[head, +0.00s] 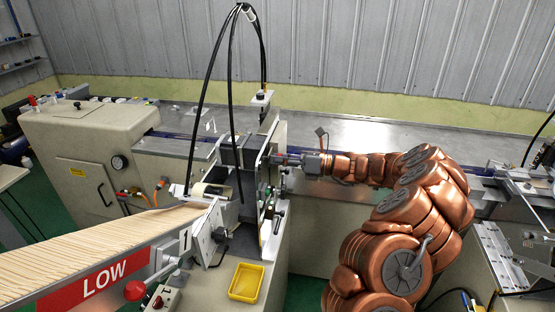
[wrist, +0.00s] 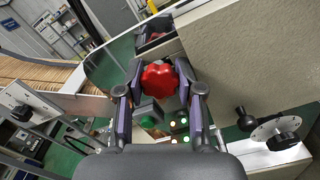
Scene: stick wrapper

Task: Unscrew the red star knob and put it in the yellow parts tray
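The red star knob (wrist: 160,81) shows in the wrist view, between the tips of my gripper's two fingers (wrist: 160,88). The fingers stand apart, one on each side of it. I cannot tell whether the pads touch it. In the head view my gripper (head: 284,159) reaches left to the upright machine head, and the knob is mostly hidden there. The yellow parts tray (head: 246,282) lies low in front of the machine head, left of my arm. It looks empty.
A chute of wooden sticks (head: 85,250) with a red LOW sign (head: 105,280) fills the lower left. Black hoses (head: 208,85) arch above the machine head. A red round button (head: 135,290) is near the chute. The steel bench (head: 370,132) behind is mostly clear.

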